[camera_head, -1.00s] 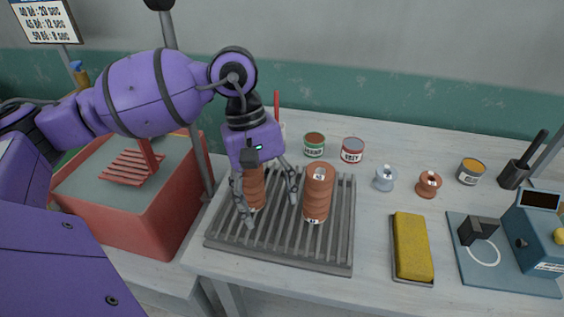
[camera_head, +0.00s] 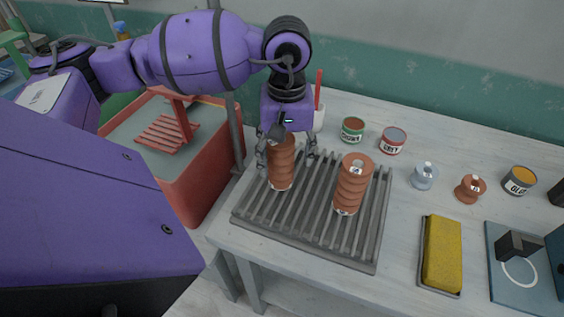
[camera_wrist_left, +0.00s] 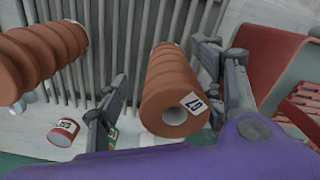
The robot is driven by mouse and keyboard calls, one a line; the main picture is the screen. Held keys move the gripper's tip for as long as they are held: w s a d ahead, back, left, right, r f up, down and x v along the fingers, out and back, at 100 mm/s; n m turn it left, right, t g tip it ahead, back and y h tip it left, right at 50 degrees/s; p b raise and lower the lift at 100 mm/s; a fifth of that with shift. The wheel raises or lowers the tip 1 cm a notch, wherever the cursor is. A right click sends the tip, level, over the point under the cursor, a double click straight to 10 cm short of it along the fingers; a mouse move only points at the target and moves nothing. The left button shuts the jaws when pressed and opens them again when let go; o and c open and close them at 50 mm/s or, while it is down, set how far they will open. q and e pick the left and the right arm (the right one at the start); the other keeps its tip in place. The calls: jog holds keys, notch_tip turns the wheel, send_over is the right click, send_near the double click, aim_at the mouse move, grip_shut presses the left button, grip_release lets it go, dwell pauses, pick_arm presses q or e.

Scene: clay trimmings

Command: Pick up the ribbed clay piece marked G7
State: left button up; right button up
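The ribbed clay piece marked G7 (camera_head: 281,171) is a reddish-brown ribbed cylinder standing upright on the left part of a grey slatted rack (camera_head: 307,236). In the left wrist view the G7 piece (camera_wrist_left: 171,84) shows its pale end hole and a white G7 label. My left gripper (camera_head: 287,158) is over it with one finger on each side. In the left wrist view the left gripper (camera_wrist_left: 172,100) is open, with a clear gap to the left finger; the right finger is close to the piece. Its top is partly hidden by the gripper in the head view. My right gripper is not in view.
A similar ribbed piece (camera_head: 352,186) stands to the right on the rack. Behind are small cans (camera_head: 352,131) (camera_head: 391,141) and a red stick. Knobbed pieces (camera_head: 425,175) (camera_head: 470,188) and a yellow sponge (camera_head: 442,254) lie to the right. A red bin (camera_head: 199,185) is left.

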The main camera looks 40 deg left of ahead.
pick_arm(q)
jog(key=shift+f, duration=1.2)
grip_shut()
